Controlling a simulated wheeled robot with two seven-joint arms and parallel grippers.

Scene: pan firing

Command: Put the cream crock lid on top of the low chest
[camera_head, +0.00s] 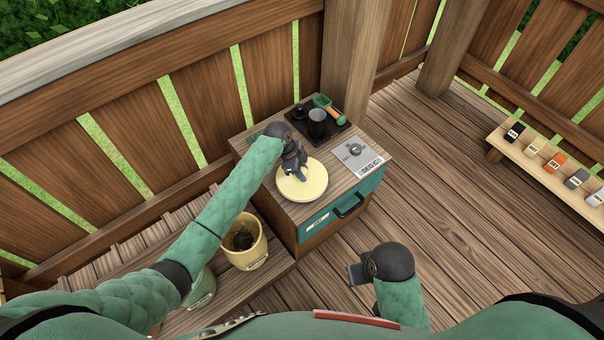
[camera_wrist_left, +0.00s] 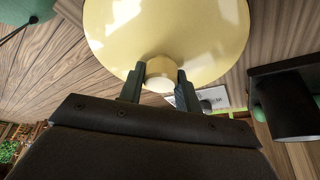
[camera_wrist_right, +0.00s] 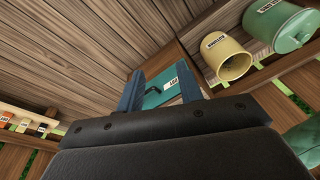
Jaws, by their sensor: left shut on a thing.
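The cream crock lid (camera_head: 304,187) is a pale yellow disc with a round knob, over the front left part of the low chest's top. My left gripper (camera_head: 297,172) is shut on the lid's knob from above. In the left wrist view the knob sits between the two fingers, with the lid (camera_wrist_left: 165,25) beyond. I cannot tell whether the lid touches the wood. The low chest (camera_head: 372,186) has a wooden top and a teal drawer front with a dark handle. My right gripper (camera_head: 357,274) is away from the chest, its fingers apart and empty in the right wrist view (camera_wrist_right: 161,88).
A dark tray (camera_head: 343,128) with a dark cup (camera_head: 317,122) and a green scoop stands at the chest's back. A grey labelled plate (camera_head: 357,157) lies on the right. An open cream crock (camera_head: 246,258) and green crock stand left. A shelf (camera_head: 545,165) holds several small blocks.

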